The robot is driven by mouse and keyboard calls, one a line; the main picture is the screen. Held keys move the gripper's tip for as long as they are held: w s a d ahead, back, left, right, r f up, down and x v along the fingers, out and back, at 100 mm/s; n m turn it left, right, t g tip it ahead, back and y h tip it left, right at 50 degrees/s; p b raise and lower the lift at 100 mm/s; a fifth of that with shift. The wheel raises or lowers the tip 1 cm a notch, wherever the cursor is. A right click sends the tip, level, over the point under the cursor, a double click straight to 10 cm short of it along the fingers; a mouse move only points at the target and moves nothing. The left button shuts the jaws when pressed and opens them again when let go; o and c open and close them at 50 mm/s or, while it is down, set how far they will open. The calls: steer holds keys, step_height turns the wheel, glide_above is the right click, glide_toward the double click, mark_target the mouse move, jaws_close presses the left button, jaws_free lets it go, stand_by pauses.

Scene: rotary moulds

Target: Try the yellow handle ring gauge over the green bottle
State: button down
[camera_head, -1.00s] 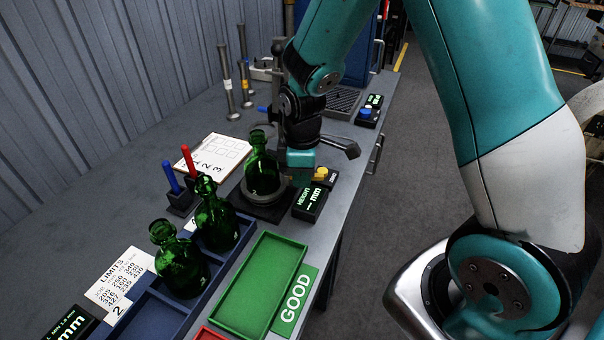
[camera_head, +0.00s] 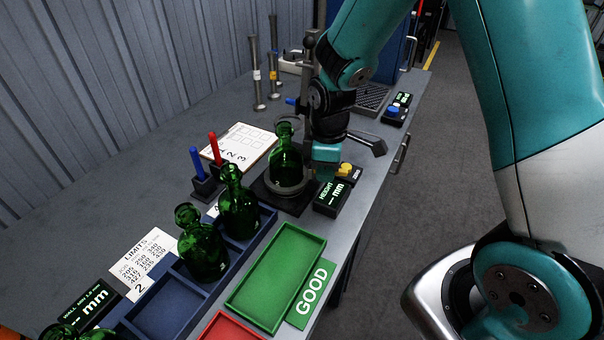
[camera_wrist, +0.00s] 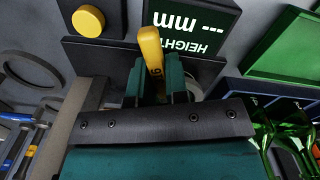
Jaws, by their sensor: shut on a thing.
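My gripper (camera_wrist: 158,85) is shut on the yellow handle (camera_wrist: 150,48) of the ring gauge, seen in the wrist view. The gauge's ring end is hidden or not clear there. In the head view my gripper (camera_head: 326,158) is just right of a green bottle (camera_head: 285,160), which stands upright on a dark stand with a grey ring-shaped part (camera_head: 287,189) around its base. A pale rim shows at the bottle's top; I cannot tell whether it is the gauge ring around the neck or behind it.
Green bottles (camera_head: 203,250) stand in a blue rack (camera_head: 165,310). A green GOOD tray (camera_head: 278,275) lies in front. A height display (camera_head: 331,197) and yellow button (camera_head: 345,168) are close by the gripper. Metal posts (camera_head: 257,85) stand behind.

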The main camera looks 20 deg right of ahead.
stand_by(0.4)
steer(key=shift+r+p, duration=2.45)
steer(key=shift+r, duration=0.45)
steer(key=shift+r+p, duration=2.45)
steer(key=shift+r, duration=0.4)
step_height(320, 180, up, 6)
steer(key=p, duration=0.5)
steer(key=shift+f, duration=0.1)
